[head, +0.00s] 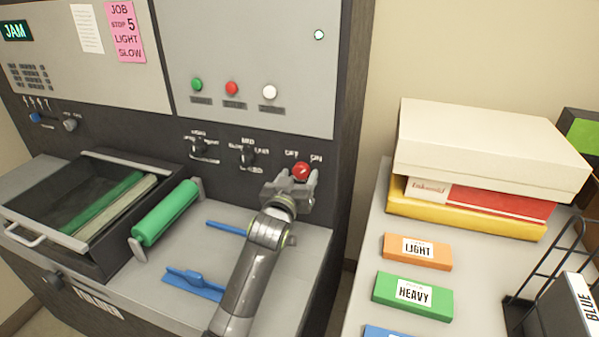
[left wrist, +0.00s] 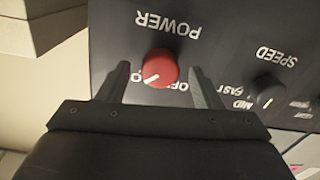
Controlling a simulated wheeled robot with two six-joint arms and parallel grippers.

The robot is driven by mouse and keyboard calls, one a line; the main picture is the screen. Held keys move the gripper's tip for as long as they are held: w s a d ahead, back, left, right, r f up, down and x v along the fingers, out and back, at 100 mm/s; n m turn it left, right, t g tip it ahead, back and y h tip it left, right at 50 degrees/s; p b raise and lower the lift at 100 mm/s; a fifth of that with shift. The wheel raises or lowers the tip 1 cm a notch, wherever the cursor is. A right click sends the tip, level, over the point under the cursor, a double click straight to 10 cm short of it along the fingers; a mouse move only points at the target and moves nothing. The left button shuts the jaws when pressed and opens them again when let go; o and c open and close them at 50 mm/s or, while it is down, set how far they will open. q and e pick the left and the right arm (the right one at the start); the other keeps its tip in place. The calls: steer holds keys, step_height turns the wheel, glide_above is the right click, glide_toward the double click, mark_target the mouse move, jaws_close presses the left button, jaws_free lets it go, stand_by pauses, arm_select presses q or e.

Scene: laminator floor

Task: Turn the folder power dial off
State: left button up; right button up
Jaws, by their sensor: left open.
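The red power dial (head: 301,170) is on the dark lower panel of the machine, below the OFF and ON labels. It also shows in the left wrist view (left wrist: 159,68), upside down under the word POWER. Its white pointer line is turned toward the ON side. My left gripper (head: 298,181) is open in front of the dial. In the left wrist view its two fingers (left wrist: 158,80) stand on either side of the dial, with a gap at each side. The left finger partly covers the ON label. My right gripper is in neither view.
The speed knob (left wrist: 267,91) sits beside the power dial, and another dark knob (head: 199,148) is further left. Green, red and white buttons (head: 232,88) are above. A green roller (head: 165,212) and blue parts (head: 193,284) lie below. Boxes (head: 480,150) stand on the right table.

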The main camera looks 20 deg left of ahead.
arm_select(q)
steer(key=shift+w, duration=0.8)
steer(key=c, duration=1)
